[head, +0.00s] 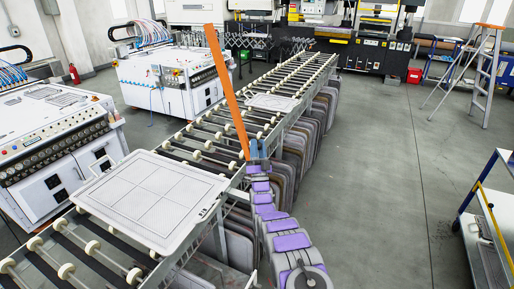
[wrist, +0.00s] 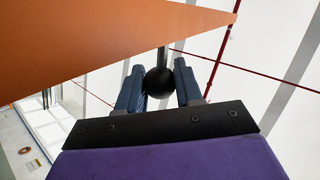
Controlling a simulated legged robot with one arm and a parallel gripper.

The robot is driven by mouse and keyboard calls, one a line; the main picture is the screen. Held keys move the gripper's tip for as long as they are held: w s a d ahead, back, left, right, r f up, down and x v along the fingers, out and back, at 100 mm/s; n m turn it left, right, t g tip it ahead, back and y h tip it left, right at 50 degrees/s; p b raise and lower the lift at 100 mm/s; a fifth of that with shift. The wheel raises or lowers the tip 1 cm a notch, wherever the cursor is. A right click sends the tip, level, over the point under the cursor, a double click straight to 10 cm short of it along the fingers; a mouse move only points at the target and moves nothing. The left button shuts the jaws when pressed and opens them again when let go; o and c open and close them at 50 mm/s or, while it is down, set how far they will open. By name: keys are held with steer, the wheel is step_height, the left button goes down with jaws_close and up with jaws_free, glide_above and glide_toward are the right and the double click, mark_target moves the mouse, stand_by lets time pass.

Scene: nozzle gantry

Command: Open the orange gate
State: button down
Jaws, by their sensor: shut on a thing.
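The orange gate (head: 227,90) is a long flat bar that stands up steeply beside the roller conveyor, leaning to the left at its top. My gripper (head: 258,150) is at its lower end, at the conveyor's right edge. In the wrist view the orange gate (wrist: 100,45) fills the upper left. A black ball knob (wrist: 159,83) on a short dark rod sits between the blue fingers of my gripper (wrist: 156,72), which are shut on it. In the head view the knob is hidden by the fingers.
The roller conveyor (head: 207,137) runs from lower left to upper right. A white panel (head: 150,190) lies on its near part and a smaller panel (head: 272,103) farther along. White machines stand to the left. A stepladder (head: 484,75) is at back right.

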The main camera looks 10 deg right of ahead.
steer(key=shift+f, duration=0.15)
steer(key=c, duration=0.9)
jaws_free()
steer(key=shift+w, duration=0.1)
steer(key=shift+o, duration=0.6)
steer(key=p+v, duration=0.4)
steer(key=v, duration=1.3)
steer(key=shift+s+p, duration=0.25)
steer(key=shift+p, duration=0.05)
steer(key=shift+f, duration=0.1)
